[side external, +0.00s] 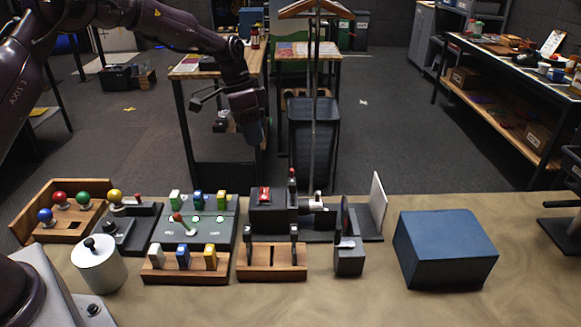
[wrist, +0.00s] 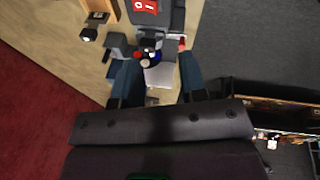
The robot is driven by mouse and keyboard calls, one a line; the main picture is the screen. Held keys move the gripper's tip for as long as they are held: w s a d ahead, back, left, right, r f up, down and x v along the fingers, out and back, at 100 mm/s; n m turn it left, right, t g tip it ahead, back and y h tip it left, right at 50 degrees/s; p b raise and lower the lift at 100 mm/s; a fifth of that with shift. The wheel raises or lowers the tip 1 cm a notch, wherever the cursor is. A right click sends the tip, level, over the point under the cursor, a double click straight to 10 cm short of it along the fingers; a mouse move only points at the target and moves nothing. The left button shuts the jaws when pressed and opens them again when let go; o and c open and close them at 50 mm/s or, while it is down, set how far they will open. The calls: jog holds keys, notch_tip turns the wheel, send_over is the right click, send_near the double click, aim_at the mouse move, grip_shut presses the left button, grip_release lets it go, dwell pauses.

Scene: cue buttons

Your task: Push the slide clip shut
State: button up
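My gripper (side external: 257,132) hangs high above the back edge of the table in the side view, well clear of everything on it. In the wrist view its two blue-grey fingers (wrist: 158,82) are spread apart with nothing held between them. I cannot tell for certain which part is the slide clip. A wooden base (side external: 272,272) with two upright dark pieces stands at the table's front middle. Behind it is a dark unit with a red display (side external: 264,194), which also shows at the top of the wrist view (wrist: 145,7). A small dark block (side external: 348,260) stands to the right.
A blue box (side external: 446,250) stands at the right, near a white upright panel (side external: 378,205). At the left are a wooden tray with coloured knobs (side external: 60,198), a white lidded pot (side external: 98,265), a button panel (side external: 194,237) and a wooden switch block (side external: 185,276).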

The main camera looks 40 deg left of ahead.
aim_at(292, 169)
jog(key=w+r+m+t+h, duration=0.1)
jog(key=w+m, duration=0.4)
jog(key=m, duration=0.1)
jog(key=shift+m, duration=0.3)
jog(key=x, duration=1.2)
jog(key=shift+w+f, duration=0.25)
jog(key=shift+f, duration=0.1)
jog(key=shift+a, duration=0.1)
